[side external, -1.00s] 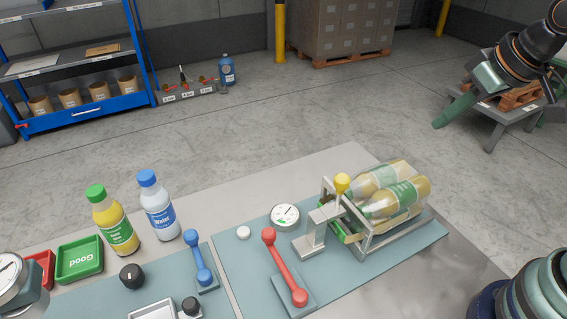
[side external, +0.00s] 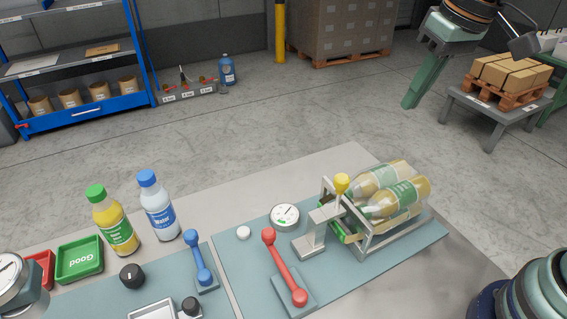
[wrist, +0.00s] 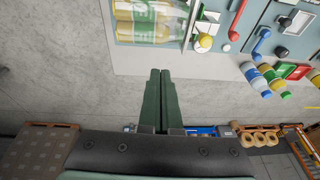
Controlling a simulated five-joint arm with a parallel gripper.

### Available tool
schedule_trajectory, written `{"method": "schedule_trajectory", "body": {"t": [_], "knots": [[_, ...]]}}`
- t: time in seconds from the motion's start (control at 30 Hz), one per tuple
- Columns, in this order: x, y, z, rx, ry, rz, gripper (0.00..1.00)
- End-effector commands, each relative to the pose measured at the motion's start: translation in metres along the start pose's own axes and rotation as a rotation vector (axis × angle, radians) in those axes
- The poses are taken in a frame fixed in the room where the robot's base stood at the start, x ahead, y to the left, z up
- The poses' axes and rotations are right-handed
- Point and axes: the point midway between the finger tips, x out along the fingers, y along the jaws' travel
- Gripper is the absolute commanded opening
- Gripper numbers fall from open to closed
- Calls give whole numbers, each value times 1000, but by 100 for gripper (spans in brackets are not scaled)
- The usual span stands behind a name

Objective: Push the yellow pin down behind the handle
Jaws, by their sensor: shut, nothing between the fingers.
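The yellow pin (side external: 342,184) stands upright with its round head above a grey metal bracket (side external: 315,235), beside the frame holding the bottles. It also shows in the wrist view (wrist: 205,41), right of the fingertips. A red handle (side external: 284,266) with ball ends stands in front and left of the bracket; it also shows in the wrist view (wrist: 238,20). My gripper (side external: 408,104) hangs in the air behind the table, well apart from the pin. In the wrist view its two green fingers (wrist: 160,72) lie together with nothing between them.
A metal frame (side external: 372,246) with several lying bottles is right of the pin. A gauge (side external: 285,216), blue handle (side external: 199,259), two upright bottles and a green tray (side external: 79,273) are to the left. The air above the pin looks clear.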

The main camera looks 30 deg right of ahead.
Motion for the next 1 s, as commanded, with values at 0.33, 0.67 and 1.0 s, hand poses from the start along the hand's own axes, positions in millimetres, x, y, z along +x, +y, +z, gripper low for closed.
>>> {"method": "schedule_trajectory", "body": {"t": [0.33, 0.67, 1.0], "knots": [[-14, -78, -22, -3, -207, 29, 0], [-18, -104, -23, 1, -270, 57, 0], [-17, -104, -23, 1, -270, 57, 0]]}}
